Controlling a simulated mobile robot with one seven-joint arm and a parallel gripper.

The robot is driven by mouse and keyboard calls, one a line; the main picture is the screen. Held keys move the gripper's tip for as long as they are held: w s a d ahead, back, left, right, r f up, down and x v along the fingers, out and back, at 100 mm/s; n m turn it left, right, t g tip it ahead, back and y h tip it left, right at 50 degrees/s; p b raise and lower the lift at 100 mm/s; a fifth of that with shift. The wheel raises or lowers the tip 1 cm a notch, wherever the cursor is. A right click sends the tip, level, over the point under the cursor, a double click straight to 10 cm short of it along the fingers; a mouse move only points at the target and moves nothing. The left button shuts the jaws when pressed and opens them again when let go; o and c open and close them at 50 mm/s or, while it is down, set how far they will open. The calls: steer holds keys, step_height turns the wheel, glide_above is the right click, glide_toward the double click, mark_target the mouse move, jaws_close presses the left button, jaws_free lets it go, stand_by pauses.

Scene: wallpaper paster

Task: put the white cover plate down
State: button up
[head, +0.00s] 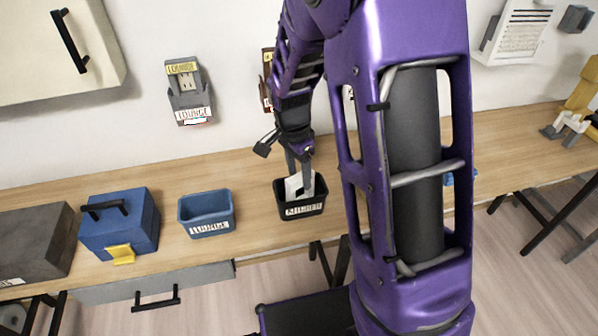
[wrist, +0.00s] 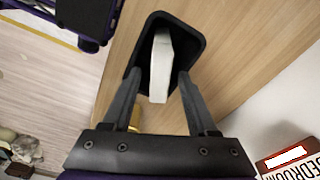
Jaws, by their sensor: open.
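The white cover plate (head: 293,188) stands on edge in a small black bin (head: 289,211) with a white label on its front. In the wrist view the plate (wrist: 160,62) rises out of the dark bin (wrist: 190,40), and its lower part inside is hidden. My gripper (head: 301,178) points down into the bin from above. In the wrist view its fingers (wrist: 159,78) are spread, one on each side of the plate, with gaps visible beside it.
A blue bin labelled LOUNGE (head: 207,213), a blue lidded box (head: 120,222) and a grey box (head: 35,247) stand to the left on the wooden bench (head: 165,190). A LOUNGE wall holder (head: 187,93) hangs behind. A BEDROOM sign (wrist: 290,160) shows in the wrist view.

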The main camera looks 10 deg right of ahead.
step_height(320, 180, up, 12)
steer(key=a+p, duration=0.1)
steer(key=shift+s+r+p, duration=0.2)
steer(key=shift+s+p, duration=0.05)
steer(key=shift+p, duration=0.05)
steer(key=shift+a, duration=0.1)
stand_by(0.4)
